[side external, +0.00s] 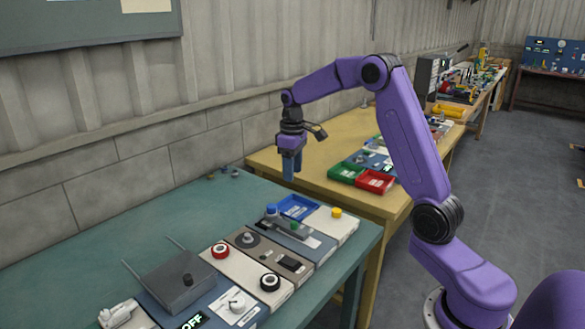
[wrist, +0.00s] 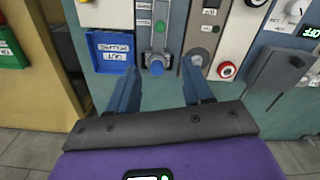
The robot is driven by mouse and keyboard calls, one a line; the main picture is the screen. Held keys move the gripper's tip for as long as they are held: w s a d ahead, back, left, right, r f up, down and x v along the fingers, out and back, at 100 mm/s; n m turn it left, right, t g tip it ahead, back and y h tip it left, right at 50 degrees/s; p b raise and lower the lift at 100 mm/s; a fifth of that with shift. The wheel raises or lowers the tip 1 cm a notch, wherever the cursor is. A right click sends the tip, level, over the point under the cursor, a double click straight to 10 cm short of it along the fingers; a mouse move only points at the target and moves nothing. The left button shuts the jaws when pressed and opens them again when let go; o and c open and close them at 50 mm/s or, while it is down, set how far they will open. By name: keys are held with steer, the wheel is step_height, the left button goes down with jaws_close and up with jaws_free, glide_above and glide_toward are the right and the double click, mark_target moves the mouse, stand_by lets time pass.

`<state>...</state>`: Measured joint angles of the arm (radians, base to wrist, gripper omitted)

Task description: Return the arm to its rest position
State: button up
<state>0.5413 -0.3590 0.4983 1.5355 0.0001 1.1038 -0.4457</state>
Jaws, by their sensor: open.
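My arm is purple with dark joints and reaches from the right over the teal bench in the side view. My gripper (side external: 290,172) hangs pointing down, above the far part of the bench. In the wrist view my gripper (wrist: 159,82) shows two blue fingers spread apart with nothing between them. The gripper appears clear of both.
The wall stands behind.

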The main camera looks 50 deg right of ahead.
steer(key=shift+a, duration=0.1)
steer(key=s+a+r+n, duration=0.1)
steer(key=s+a+n, duration=0.1)
steer(key=s+a, duration=0.55)
steer(key=s+a+r+n, duration=0.15)
steer(key=s+a, duration=0.35)
steer(key=a, duration=0.5)
steer(key=s+a+f+n, duration=0.2)
steer(key=s+n, duration=0.4)
steer(key=s, duration=1.7)
steer(key=shift+s+f, duration=0.15)
steer(key=shift+s, duration=0.15)
